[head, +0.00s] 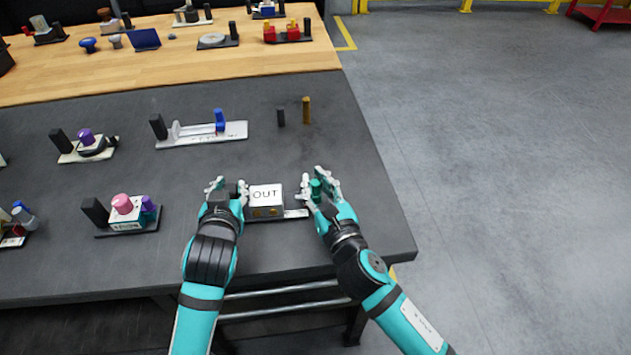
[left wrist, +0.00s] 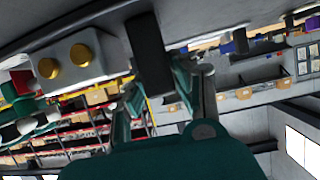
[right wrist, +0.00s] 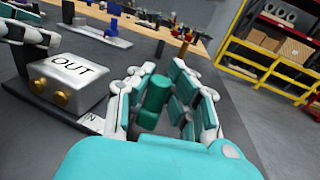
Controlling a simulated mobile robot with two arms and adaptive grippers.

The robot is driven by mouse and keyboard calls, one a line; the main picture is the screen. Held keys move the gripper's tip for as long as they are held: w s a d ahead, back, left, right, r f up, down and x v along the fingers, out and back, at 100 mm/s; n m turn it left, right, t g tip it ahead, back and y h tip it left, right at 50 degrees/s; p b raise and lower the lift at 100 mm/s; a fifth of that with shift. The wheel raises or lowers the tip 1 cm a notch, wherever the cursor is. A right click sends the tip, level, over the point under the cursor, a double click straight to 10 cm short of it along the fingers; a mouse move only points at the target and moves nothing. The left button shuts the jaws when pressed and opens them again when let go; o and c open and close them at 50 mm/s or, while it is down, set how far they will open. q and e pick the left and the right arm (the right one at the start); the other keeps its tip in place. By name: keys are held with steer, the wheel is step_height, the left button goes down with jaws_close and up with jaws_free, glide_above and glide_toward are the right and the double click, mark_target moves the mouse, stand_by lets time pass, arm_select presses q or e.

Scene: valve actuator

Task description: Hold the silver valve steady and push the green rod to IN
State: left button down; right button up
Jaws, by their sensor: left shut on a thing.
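The silver valve (head: 266,199) is a box with an "OUT" label on top and two brass knobs on its front. It also shows in the right wrist view (right wrist: 70,80). My left gripper (head: 226,190) is shut on the black post (left wrist: 150,55) at the valve's left end. The green rod (right wrist: 153,100) stands upright at the valve's right end, by the "IN" mark. My right gripper (head: 321,186) is open, its fingers on both sides of the green rod, with a gap visible beside it. The rod's lower end is partly hidden by the fingers.
The valve sits near the front edge of the dark table (head: 200,262). A brown post (head: 306,110) and a dark post (head: 281,117) stand behind it. A device with a pink knob (head: 122,204) is to the left. The table's right edge is close to my right arm.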

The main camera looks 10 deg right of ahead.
mark_target(295, 205)
arm_select(q)
steer(key=shift+f, duration=0.4)
arm_select(e)
jaws_close()
arm_select(q)
steer(key=shift+a, duration=0.1)
arm_select(e)
steer(key=a, duration=0.4)
steer(key=shift+a, duration=0.3)
steer(key=o, duration=0.8)
jaws_free()
steer(key=shift+d, duration=0.1)
steer(key=v, duration=1.2)
